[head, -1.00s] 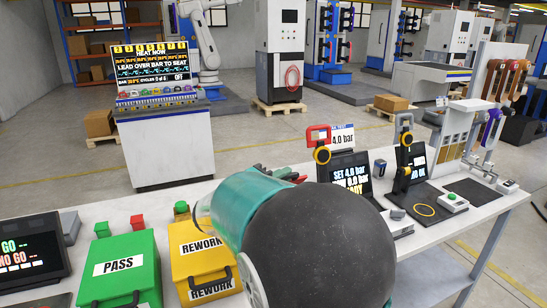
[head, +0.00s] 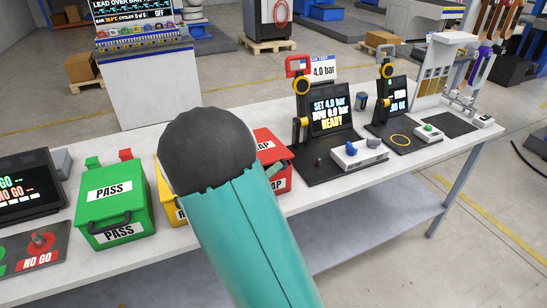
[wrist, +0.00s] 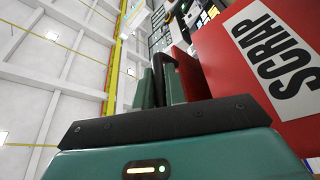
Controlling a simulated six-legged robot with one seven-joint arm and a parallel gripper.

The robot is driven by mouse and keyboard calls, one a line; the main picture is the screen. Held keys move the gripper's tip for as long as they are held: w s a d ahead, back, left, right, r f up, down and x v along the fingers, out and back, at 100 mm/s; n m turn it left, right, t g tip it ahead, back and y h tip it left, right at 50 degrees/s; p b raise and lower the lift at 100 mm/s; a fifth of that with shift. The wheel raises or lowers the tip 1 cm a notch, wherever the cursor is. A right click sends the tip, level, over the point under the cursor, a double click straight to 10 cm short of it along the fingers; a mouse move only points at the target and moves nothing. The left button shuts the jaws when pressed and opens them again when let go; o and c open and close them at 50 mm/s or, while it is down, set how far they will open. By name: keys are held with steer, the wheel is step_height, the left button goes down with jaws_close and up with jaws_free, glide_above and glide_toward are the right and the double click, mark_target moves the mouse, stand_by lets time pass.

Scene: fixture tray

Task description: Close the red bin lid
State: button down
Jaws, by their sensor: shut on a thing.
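The red bin (head: 270,150) stands on the bench right of the yellow bin, half hidden behind my arm. Its lid label, ending in "AP", shows on top and a second label on the front. The lid looks down or nearly down; I cannot tell if it is fully seated. In the wrist view a red face (wrist: 235,35) with a "SCRAP" label fills the right. My gripper (wrist: 158,85) has its teal fingers shut on a dark handle (wrist: 182,75) beside the red bin. In the head view my arm hides most of the gripper.
The green PASS bin (head: 115,200) and the mostly hidden yellow bin (head: 165,190) stand to the left. A pressure station (head: 330,120) reading 4.0 bar stands close on the right. The bench front (head: 350,185) is clear to the right.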

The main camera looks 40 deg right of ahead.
steer(key=shift+f, duration=1.5)
steer(key=c, duration=1.7)
jaws_free()
steer(key=shift+w, duration=0.15)
steer(key=shift+s+r, duration=0.1)
steer(key=shift+s, duration=0.1)
steer(key=shift+w+a, duration=0.1)
steer(key=shift+a, duration=0.15)
steer(key=v, duration=1.3)
steer(key=shift+a, duration=0.15)
